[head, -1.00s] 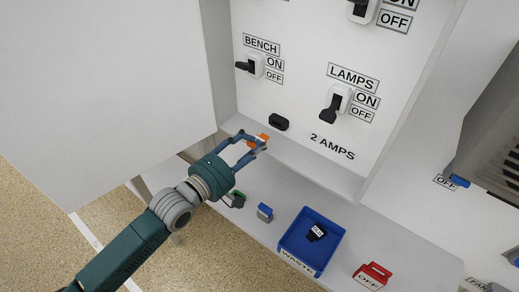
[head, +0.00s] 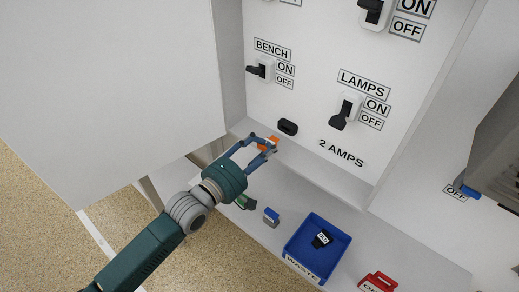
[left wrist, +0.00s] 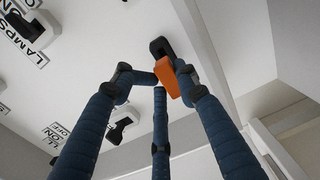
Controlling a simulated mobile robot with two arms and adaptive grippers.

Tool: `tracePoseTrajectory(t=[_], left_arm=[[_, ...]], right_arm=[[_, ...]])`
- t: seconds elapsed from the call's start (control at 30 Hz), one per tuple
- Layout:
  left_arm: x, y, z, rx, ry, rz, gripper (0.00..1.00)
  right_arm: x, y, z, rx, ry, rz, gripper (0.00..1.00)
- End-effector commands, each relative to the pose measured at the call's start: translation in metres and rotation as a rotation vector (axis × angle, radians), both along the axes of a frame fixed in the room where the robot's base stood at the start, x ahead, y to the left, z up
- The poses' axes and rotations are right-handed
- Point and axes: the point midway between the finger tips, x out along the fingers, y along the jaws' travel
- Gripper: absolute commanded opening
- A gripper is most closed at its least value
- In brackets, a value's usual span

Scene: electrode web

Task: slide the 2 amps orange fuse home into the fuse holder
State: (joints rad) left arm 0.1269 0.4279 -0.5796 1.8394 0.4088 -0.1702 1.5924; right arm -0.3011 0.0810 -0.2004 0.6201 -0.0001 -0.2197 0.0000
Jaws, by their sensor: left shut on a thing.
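The orange fuse (head: 270,141) is between the fingers of my left gripper (head: 266,147), which is shut on it. In the left wrist view the orange fuse (left wrist: 168,76) shows between the fingertips. The black fuse holder (head: 288,127) is on the white panel, left of the "2 AMPS" label (head: 341,152). In the head view the fuse is just left of and below the holder, with a small gap. In the left wrist view the holder (left wrist: 160,46) lies right beyond the fuse's end; I cannot tell there whether they touch. My right gripper is not in view.
A blue waste bin (head: 301,270) with a black fuse in it stands on the shelf below. A blue fuse (head: 271,216), a green fuse (head: 246,202) and a red block (head: 378,283) are on the shelf. The Bench switch (head: 262,69) and Lamps switch (head: 346,110) are above.

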Motion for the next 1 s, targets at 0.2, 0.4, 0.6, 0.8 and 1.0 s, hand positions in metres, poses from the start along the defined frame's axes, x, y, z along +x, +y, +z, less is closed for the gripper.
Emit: tracePoseTrajectory(t=[0.2,0.4,0.6,0.8,1.0], left_arm=[[0.016,-0.012,0.0,-0.002,0.0,0.0,0.0],[0.024,-0.017,0.0,-0.001,0.001,0.0,0.0],[0.026,-0.019,0.0,-0.001,0.001,0.0,0.0],[0.026,-0.019,0.0,-0.001,0.001,0.0,0.0],[0.026,-0.019,0.0,-0.001,0.001,0.0,0.0]], right_arm=[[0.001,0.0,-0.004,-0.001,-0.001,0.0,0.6],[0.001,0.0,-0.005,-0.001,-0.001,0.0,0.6],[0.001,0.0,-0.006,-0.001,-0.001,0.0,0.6],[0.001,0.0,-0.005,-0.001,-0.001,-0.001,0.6],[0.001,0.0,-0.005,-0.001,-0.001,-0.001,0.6]])
